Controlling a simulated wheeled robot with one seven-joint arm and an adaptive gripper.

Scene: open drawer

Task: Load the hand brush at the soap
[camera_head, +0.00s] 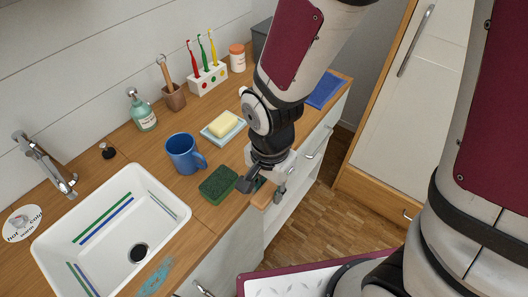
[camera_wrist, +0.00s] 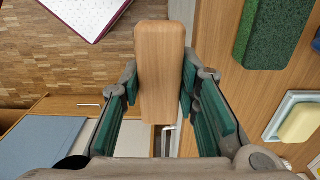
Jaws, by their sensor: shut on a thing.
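My gripper (camera_head: 267,185) is shut on the hand brush (camera_head: 264,195), near the front edge of the counter. In the wrist view, the brush's plain wooden back (camera_wrist: 160,75) lies between the green finger pads of my gripper (camera_wrist: 160,88). Its bristles are hidden in both views. The yellow soap (camera_head: 223,123) sits on a pale blue dish (camera_head: 211,138), farther back on the counter and apart from the brush. The soap (camera_wrist: 302,123) and dish (camera_wrist: 276,124) also show at the right of the wrist view.
A green sponge (camera_head: 218,184) lies close left of my gripper, with a blue mug (camera_head: 184,155) behind it. A toothbrush holder (camera_head: 208,79), brown cup (camera_head: 173,97) and soap bottle (camera_head: 143,112) stand at the back. The sink (camera_head: 150,213) is at left, a blue cloth (camera_head: 325,91) at right.

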